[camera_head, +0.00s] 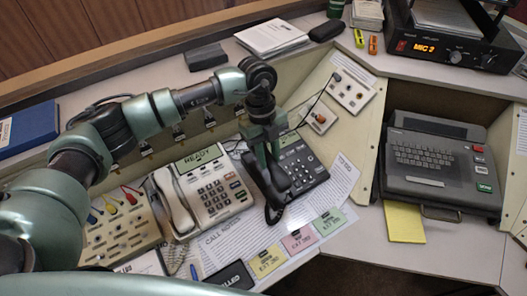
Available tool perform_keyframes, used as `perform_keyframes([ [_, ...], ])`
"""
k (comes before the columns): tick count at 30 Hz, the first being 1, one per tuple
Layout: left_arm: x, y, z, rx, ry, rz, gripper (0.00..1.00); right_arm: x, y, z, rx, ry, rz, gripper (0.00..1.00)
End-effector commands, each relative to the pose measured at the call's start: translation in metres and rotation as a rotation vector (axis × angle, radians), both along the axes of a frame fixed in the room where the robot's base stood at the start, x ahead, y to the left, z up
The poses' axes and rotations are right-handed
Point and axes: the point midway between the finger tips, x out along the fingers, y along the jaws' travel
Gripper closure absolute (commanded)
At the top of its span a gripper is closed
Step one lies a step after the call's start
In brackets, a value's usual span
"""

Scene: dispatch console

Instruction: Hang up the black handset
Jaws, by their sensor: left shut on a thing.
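My left gripper (265,150) reaches in from the left and points down over the black desk phone. It is shut on the black handset (268,186), which lies lengthwise along the left side of the black phone (303,167). The gripper hides the handset's upper part. I cannot tell whether the handset rests in the cradle or is held just above it. The black phone has a keypad and a green display strip at its top. My right gripper is not in view.
A cream phone (212,190) with its own handset stands close on the left. Paper sheets and coloured cards (299,240) lie in front. A grey keyboard terminal (436,165) is at the right. A panel of coloured plugs (118,220) is at the left.

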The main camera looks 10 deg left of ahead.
Motion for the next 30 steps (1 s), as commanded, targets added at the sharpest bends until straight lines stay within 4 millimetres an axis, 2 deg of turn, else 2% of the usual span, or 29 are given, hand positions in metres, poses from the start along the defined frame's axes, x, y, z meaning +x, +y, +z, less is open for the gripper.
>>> perform_keyframes([
  [15, 0.006, 0.006, -0.053, 0.000, 0.000, -0.001, 1.00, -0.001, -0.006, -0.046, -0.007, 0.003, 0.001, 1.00],
  [30, 0.007, 0.007, -0.057, 0.000, 0.000, -0.002, 1.00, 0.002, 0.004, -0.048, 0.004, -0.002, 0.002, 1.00],
])
